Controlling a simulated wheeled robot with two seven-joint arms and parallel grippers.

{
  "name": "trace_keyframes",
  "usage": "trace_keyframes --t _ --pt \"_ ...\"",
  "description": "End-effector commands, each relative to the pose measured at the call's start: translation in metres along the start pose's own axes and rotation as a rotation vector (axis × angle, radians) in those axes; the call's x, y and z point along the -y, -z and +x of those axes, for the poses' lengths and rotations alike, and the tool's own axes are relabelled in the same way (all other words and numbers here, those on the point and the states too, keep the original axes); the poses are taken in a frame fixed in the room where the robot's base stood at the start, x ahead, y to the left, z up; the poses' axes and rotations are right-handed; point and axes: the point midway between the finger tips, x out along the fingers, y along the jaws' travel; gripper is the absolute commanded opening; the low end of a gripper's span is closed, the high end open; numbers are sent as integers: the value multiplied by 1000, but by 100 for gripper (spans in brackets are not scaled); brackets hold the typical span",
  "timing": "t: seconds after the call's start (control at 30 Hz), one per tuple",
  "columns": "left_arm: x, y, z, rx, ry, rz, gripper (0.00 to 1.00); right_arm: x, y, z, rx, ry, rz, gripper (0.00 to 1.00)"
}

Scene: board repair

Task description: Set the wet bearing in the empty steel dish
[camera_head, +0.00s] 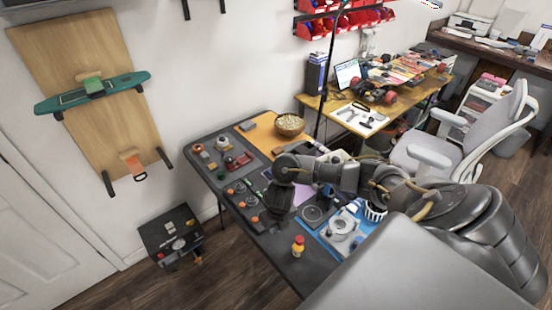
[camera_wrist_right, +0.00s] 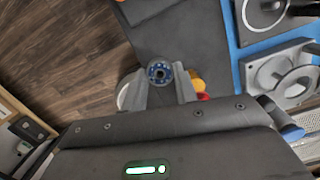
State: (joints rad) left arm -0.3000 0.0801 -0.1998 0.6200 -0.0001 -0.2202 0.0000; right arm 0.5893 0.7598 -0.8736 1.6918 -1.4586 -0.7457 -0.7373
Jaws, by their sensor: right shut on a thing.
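My right gripper (camera_head: 268,222) hangs over the front part of the dark workbench in the head view. In the right wrist view my right gripper (camera_wrist_right: 159,82) is shut on a small round bearing (camera_wrist_right: 159,72) with a blue ring, held between the fingertips. Whether it is wet cannot be told. A dark grey round dish-like thing (camera_head: 312,214) lies on the bench right of the gripper; a similar round thing shows at the top right of the wrist view (camera_wrist_right: 262,10). Both look empty. I cannot tell surely that it is the steel dish. My left gripper is not in view.
A grey fixture with a ring (camera_head: 341,227) sits on a blue mat. A yellow bottle with a red cap (camera_head: 298,247) stands near the bench's front edge. A bowl (camera_head: 289,124) stands at the back. Small parts crowd the left side of the bench.

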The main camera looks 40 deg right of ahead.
Motion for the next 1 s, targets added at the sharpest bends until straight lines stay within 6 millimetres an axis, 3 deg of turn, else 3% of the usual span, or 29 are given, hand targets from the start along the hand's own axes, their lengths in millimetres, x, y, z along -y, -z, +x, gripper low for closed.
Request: trace_keyframes --t 0.17,0.37,0.6,0.7,1.0 --pt "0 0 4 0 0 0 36 -10 -7 -4 6 -8 -60 7" --pt "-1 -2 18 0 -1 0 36 -55 -27 -27 13 -46 -391 7" --pt "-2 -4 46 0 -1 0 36 -116 -38 -80 10 -127 -1103 7" --pt "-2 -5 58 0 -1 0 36 -131 -35 -104 7 -167 -1441 7" --pt "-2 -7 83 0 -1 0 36 -126 -15 -159 1 -258 -2205 7"
